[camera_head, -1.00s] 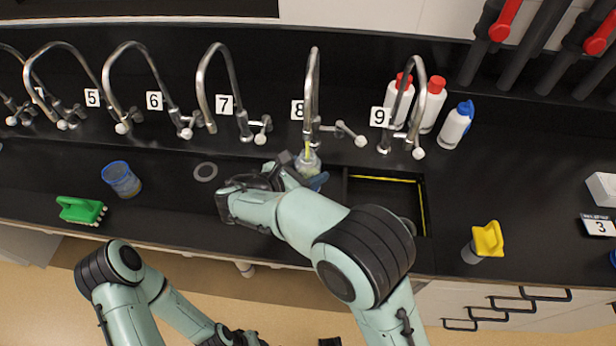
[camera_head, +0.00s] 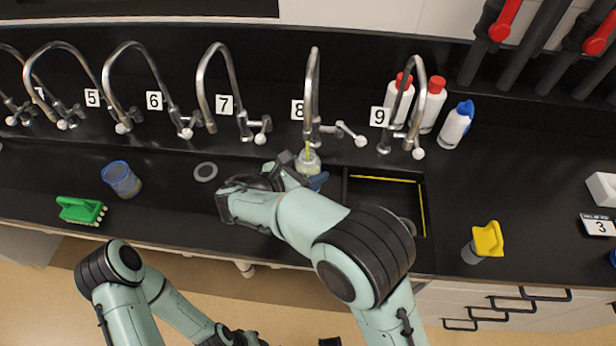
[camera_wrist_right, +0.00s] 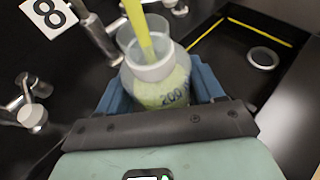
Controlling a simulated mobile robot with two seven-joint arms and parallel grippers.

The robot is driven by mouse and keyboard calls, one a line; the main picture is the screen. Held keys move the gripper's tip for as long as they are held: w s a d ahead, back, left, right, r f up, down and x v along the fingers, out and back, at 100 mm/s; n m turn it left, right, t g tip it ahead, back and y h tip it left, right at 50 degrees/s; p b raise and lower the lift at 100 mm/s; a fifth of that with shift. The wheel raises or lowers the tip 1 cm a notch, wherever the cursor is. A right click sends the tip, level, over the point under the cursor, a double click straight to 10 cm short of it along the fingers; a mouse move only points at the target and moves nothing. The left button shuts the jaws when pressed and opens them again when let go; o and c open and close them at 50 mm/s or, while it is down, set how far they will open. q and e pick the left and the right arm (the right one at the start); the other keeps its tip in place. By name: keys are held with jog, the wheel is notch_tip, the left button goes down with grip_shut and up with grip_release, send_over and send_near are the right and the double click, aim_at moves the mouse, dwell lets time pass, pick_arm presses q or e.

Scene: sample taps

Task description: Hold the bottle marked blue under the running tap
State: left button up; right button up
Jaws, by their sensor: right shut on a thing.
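My right gripper (camera_wrist_right: 155,98) is shut on a clear bottle (camera_wrist_right: 162,82) with an open neck and a "200" marking; no blue mark shows on it. The blue finger pads press on its two sides. The bottle also shows in the head view (camera_head: 307,163), beneath the spout of tap 8 (camera_head: 313,85). A yellow stream (camera_wrist_right: 140,25) runs down into the bottle's mouth, and yellow-green liquid shows inside. The bottle's lower part is hidden by the gripper. My left arm is low in the head view; its gripper (camera_head: 238,339) is cut by the bottom edge.
A dark sink (camera_head: 385,200) lies just right of the bottle. A yellow-topped item (camera_head: 487,240) stands right.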

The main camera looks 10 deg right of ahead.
dwell(0.3)
jog(key=s+d+r, duration=0.3)
jog(key=d, duration=0.9)
jog(key=shift+s+p, duration=0.2)
jog(key=shift+p, duration=0.25)
dwell(0.8)
